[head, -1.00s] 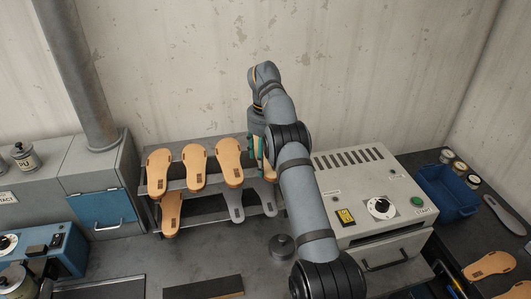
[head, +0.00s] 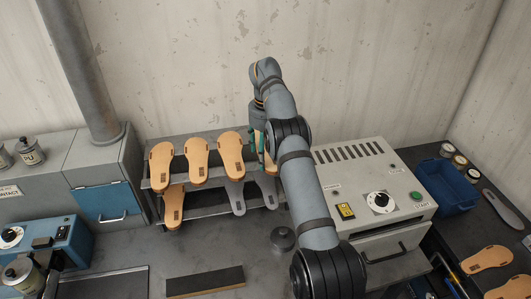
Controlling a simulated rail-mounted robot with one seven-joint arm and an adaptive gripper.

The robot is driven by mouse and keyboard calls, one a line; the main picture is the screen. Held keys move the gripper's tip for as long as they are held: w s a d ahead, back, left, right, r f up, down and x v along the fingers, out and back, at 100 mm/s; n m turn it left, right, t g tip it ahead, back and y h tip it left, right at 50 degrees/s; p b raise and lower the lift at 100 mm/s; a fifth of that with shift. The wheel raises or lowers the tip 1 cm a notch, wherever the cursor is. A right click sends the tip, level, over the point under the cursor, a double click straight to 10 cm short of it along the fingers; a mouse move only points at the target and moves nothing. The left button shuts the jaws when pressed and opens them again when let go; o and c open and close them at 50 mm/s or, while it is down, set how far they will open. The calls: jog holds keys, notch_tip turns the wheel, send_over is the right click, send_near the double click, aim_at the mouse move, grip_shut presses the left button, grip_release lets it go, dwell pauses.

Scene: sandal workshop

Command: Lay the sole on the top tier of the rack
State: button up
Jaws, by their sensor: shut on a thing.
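The rack (head: 205,213) stands against the back wall, left of the grey machine. Its top tier (head: 213,180) bears three tan soles, at the left (head: 161,165), middle (head: 196,160) and right (head: 231,153). My gripper (head: 262,150) is at the right end of the top tier, pointing down and largely hidden behind my arm. It is shut on a sole (head: 268,165), of which only a narrow tan sliver shows. Whether that sole touches the tier cannot be told.
On the lower tier are a tan sole (head: 174,206) and two grey ones (head: 236,194). The grey machine (head: 365,185) stands close on the right. A round dark weight (head: 283,238) sits in front. A blue bin (head: 445,188) and further soles (head: 488,259) lie at the right.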

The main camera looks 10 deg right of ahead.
jog(key=shift+f, duration=0.2)
jog(key=o, duration=1.4)
jog(key=shift+r, duration=0.1)
